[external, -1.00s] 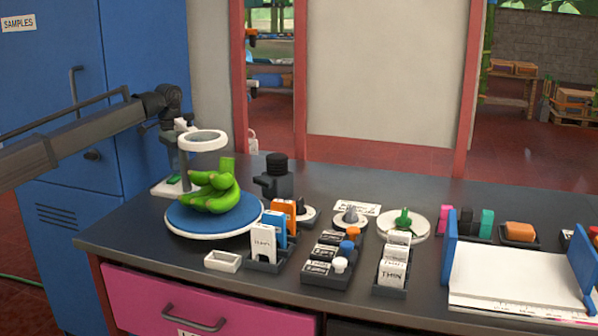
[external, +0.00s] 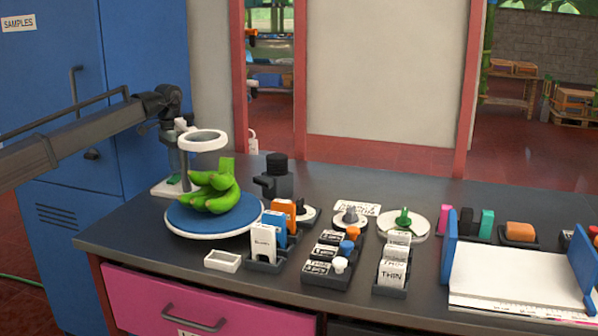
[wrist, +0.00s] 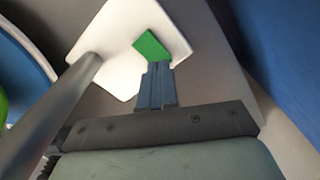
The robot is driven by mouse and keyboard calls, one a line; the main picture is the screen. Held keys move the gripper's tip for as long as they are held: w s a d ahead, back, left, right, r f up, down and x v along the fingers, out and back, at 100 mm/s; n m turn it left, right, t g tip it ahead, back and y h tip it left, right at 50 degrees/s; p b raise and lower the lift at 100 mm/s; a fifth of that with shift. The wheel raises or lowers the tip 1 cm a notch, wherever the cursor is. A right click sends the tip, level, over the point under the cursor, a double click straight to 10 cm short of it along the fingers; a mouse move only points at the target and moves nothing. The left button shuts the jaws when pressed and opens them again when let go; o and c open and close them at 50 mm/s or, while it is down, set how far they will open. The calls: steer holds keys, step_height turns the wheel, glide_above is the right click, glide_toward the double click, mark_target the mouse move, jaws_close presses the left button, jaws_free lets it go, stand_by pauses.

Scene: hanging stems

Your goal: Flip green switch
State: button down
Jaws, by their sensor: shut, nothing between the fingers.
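The green switch (wrist: 151,46) is a small flat block on the white base (wrist: 110,35) of the ring lamp in the wrist view. In the external view, the green switch (external: 174,179) shows small on that base, beside the lamp post. My gripper (wrist: 157,72) is shut and empty. In the wrist view its fingertips overlap the near edge of the green switch; I cannot tell whether they touch it. In the external view my arm reaches in from the left to the lamp, and the fingertips are not clear.
The grey lamp post (wrist: 55,115) stands close to the left of my fingers. The white lamp ring (external: 202,140) is above. A blue turntable (external: 185,222) with green bananas (external: 215,192) stands just right of the base. A blue cabinet (external: 140,60) stands behind my arm.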

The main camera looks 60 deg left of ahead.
mark_target(176, 176)
steer(key=shift+f, duration=1)
stand_by(1.0)
steer(key=shift+r, duration=3.5)
